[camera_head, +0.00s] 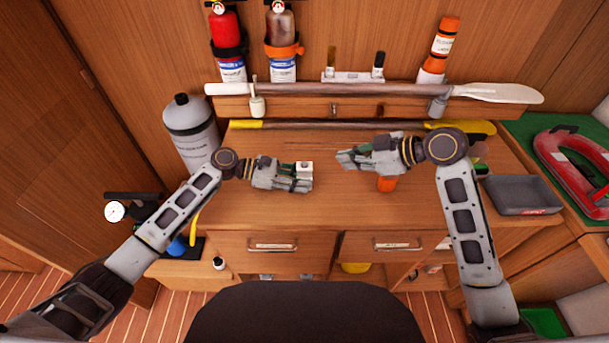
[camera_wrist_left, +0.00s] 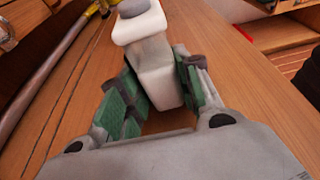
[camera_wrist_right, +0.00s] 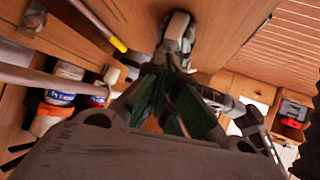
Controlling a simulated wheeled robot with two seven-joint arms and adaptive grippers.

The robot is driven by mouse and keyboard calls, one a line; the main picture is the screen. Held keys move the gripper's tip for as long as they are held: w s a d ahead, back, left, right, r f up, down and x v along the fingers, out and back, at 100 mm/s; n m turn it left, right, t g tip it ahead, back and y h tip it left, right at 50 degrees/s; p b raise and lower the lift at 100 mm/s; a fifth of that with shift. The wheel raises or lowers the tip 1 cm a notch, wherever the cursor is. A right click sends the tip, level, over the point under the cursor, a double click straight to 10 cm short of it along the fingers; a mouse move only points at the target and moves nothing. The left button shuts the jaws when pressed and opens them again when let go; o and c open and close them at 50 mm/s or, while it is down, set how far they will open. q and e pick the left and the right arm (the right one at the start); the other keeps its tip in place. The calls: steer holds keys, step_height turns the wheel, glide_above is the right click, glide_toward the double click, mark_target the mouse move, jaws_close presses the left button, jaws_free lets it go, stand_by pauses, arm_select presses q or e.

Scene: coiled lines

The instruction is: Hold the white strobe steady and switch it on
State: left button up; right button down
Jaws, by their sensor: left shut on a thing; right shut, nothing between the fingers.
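The white strobe (camera_head: 304,168) is between the fingers of my left gripper (camera_head: 303,184), over the middle of the workbench. In the left wrist view the strobe's white body (camera_wrist_left: 158,75) is clamped between the green finger pads, with its wider head and a grey cap (camera_wrist_left: 133,8) beyond the fingertips. My right gripper (camera_head: 342,160) is shut and empty, to the right of the strobe and apart from it, its fingertips pointing left. In the right wrist view a pale and dark shape (camera_wrist_right: 178,32) lies just beyond the fingertips; I cannot tell which part of it is the strobe.
An orange object (camera_head: 387,184) is on the bench under my right gripper. A grey tray (camera_head: 522,196) lies at the right. A paddle (camera_head: 495,92) runs along the back, below fire extinguishers (camera_head: 226,35). A grey cylinder (camera_head: 190,125) stands at the left. The bench's front middle is clear.

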steer(key=w+a+r+n+h, duration=0.2)
steer(key=a+r, duration=0.1)
steer(key=a, duration=0.3)
step_height(320, 180, up, 5)
steer(key=t+h, duration=0.2)
glide_above(302, 167)
steer(key=shift+r+n, duration=0.2)
steer(key=shift+n, duration=0.2)
steer(key=shift+f, duration=0.15)
steer(key=shift+f, duration=4.3)
steer(key=shift+f, duration=0.15)
steer(key=shift+f, duration=0.25)
